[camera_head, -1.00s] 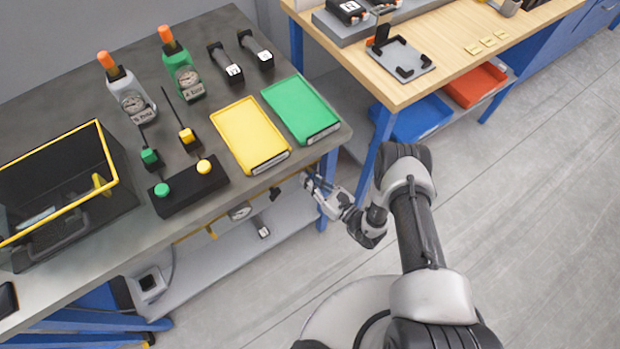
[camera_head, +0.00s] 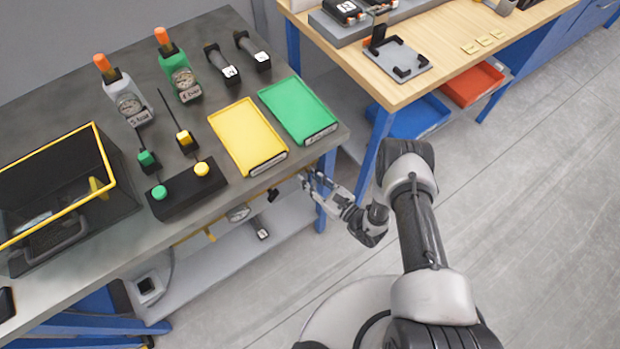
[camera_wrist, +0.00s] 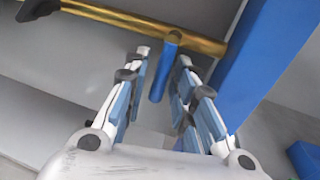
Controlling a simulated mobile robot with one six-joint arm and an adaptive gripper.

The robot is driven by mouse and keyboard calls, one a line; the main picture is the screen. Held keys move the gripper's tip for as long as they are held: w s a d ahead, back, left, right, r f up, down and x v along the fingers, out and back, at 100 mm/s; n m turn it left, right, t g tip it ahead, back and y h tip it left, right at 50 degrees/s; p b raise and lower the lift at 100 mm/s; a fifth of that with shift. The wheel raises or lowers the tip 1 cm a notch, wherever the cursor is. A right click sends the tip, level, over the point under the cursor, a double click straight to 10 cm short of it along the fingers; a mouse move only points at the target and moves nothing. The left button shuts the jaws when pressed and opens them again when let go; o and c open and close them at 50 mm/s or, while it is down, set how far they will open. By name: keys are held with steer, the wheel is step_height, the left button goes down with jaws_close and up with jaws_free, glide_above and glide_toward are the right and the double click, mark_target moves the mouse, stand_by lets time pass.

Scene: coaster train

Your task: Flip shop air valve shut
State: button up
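The shop air valve's blue lever (camera_wrist: 164,68) shows in the wrist view. It hangs from a brass pipe (camera_wrist: 110,17) and points across the pipe, toward my gripper. My gripper (camera_wrist: 165,56) is open, with one finger on each side of the lever. The lever lies between the fingertips, with a visible gap on both sides. In the head view my gripper (camera_head: 309,181) is by the front edge of the workbench, beside its blue leg. The lever cannot be made out there.
The dark workbench (camera_head: 75,88) overhangs the pipe area. A blue leg (camera_wrist: 262,60) stands close to the right of my fingers. The floor on the right is clear.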

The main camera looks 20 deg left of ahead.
stand_by(0.3)
steer(key=v, duration=1.2)
steer(key=shift+s, duration=0.1)
